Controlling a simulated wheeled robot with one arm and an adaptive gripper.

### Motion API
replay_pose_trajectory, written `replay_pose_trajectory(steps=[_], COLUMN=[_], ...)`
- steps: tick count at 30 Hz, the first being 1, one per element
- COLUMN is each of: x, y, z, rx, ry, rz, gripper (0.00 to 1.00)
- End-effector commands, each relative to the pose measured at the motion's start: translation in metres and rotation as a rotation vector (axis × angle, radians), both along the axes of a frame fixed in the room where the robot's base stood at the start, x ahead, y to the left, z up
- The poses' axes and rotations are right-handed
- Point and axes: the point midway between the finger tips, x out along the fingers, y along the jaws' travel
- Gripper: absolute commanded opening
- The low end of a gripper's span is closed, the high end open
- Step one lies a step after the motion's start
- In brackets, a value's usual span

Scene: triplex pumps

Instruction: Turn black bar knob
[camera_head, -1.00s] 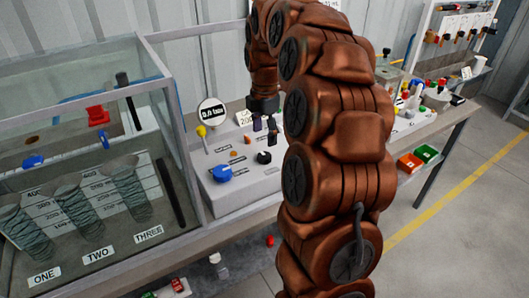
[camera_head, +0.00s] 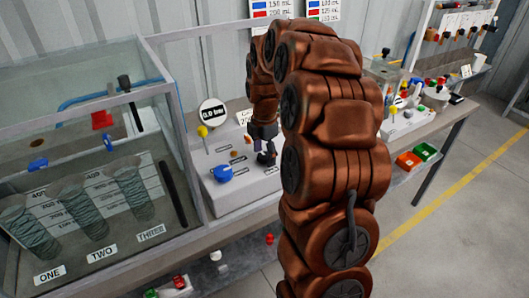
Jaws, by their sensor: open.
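The black bar knob (camera_head: 264,158) is on the sloped grey control panel (camera_head: 232,188), right of the blue knob (camera_head: 222,174). My gripper (camera_head: 263,147) points down directly over the black knob, its dark fingers open around or just above its top. The fingers partly hide the knob, and I cannot tell whether they touch it. A round gauge sign reading "0.0 bar" (camera_head: 212,112) stands behind the panel. A yellow-topped lever (camera_head: 202,131) stands at the panel's left.
A glass tank (camera_head: 85,160) with several ribbed cylinders stands left of the panel. My copper arm hides the panel's right side. Red and green bins (camera_head: 409,160) and other equipment stand farther right. The floor at the right is clear.

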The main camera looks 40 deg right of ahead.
Motion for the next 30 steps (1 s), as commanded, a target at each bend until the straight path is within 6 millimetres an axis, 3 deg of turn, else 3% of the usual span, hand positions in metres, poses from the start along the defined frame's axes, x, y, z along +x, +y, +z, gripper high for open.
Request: replay_pose_trajectory(steps=[2, 18, 30], x=[0.0000, 0.0000, 0.0006], y=[0.0000, 0.0001, -0.0003], z=[0.0000, 0.0000, -0.0023], rx=[0.000, 0.000, -0.001], ry=[0.000, 0.001, -0.001], rz=[0.000, 0.000, -0.072], gripper=[0.68, 0.11, 0.10])
